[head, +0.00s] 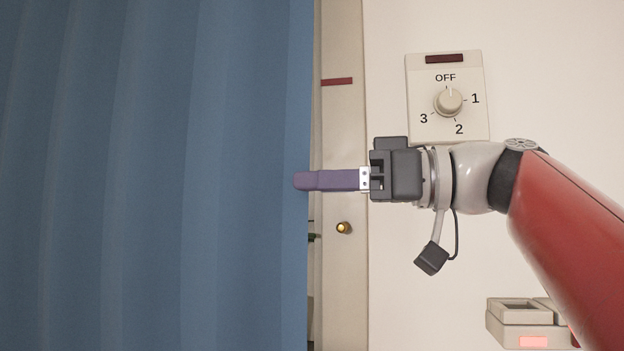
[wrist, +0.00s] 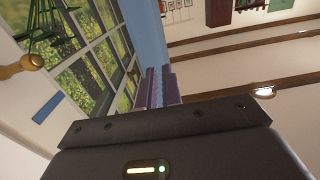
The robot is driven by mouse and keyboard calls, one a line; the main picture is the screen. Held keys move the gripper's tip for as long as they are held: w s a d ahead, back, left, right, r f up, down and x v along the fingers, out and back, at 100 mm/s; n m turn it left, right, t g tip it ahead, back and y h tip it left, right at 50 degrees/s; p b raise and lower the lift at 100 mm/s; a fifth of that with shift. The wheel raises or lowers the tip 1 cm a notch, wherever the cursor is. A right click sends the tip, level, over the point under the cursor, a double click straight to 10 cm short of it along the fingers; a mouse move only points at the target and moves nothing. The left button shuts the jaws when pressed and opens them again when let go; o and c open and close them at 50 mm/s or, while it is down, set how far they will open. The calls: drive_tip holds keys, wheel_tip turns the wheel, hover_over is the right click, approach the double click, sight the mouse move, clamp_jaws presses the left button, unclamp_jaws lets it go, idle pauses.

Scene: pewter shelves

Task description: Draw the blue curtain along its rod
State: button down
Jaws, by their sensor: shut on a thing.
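The blue curtain (head: 160,180) hangs in soft vertical folds and fills the left half of the head view. Its right edge hangs straight down near the middle of that view. My gripper (head: 301,181) reaches in from the right, its purple fingers level and their tips overlapping that edge. It is shut on the edge of the curtain. In the wrist view the two purple fingers (wrist: 161,76) stand close together, with the blue curtain (wrist: 149,38) running beyond them as a narrow strip. The rod is not visible in the head view, and I cannot make it out in the wrist view.
A dial panel (head: 446,122) marked OFF, 1, 2, 3 is on the pale wall above my wrist. A brass knob (head: 344,227) sits on the narrow panel beside the curtain. A box with a lit red label (head: 533,341) is at lower right. Windows (wrist: 85,55) show in the wrist view.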

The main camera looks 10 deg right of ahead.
drive_tip(key=shift+s+d, duration=0.1)
drive_tip(key=shift+d, duration=0.05)
drive_tip(key=c, duration=1.7)
unclamp_jaws()
drive_tip(key=shift+d, duration=0.15)
drive_tip(key=shift+o, duration=0.7)
drive_tip(key=p+v, duration=0.1)
drive_tip(key=v, duration=0.6)
drive_tip(key=shift+s+d, duration=0.2)
drive_tip(key=shift+d, duration=0.1)
